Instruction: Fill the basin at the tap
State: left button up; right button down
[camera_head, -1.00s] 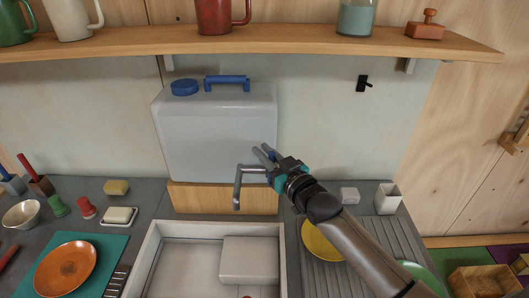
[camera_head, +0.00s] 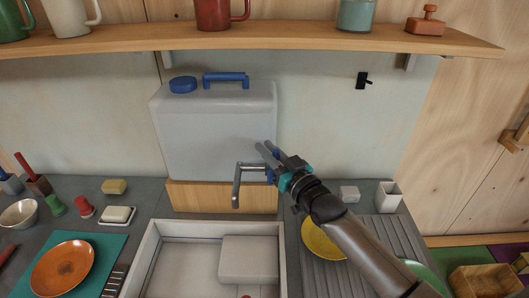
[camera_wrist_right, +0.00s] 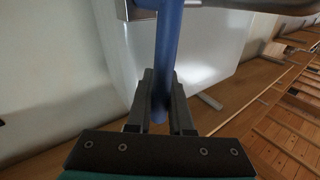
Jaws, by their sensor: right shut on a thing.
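The white basin (camera_head: 215,228) is set in the counter at the bottom middle of the head view. A pale block (camera_head: 249,260) is in its right part; I cannot tell whether there is water in the basin. The grey metal tap (camera_head: 237,185) stands out from the front of the translucent water container (camera_head: 215,135), its spout hanging over the back of the basin. My right gripper (camera_head: 271,153) is at the tap's right side. In the right wrist view its fingers (camera_wrist_right: 162,95) are shut around the tap's blue lever (camera_wrist_right: 168,55). My left gripper is not in view.
A shelf (camera_head: 300,38) with mugs runs above. An orange plate (camera_head: 62,268), a metal bowl (camera_head: 19,214) and soap (camera_head: 117,214) are on the left. A yellow plate (camera_head: 321,238) lies on the right drainer under my right arm. A white cup (camera_head: 388,196) stands behind.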

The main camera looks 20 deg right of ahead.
jog(key=d+m+b, duration=0.1)
jog(key=s+d+m+t+b, duration=0.1)
jog(key=m, duration=0.1)
jog(key=d+m+t+b, duration=0.1)
jog(key=shift+s+f+h+b, duration=0.2)
jog(key=shift+f+h+b, duration=0.2)
jog(key=s+d+f+m+t+h+b, duration=0.2)
jog(key=m+h+b, duration=0.6)
jog(key=m, duration=0.6)
jog(key=shift+d+f+t+h, duration=0.3)
jog(key=shift+d+f+t, duration=0.1)
jog(key=shift+d+f, duration=0.65)
jog(key=shift+s+d+r, duration=0.1)
jog(key=shift+d+r, duration=0.05)
jog(key=c, duration=1.1)
grip_release()
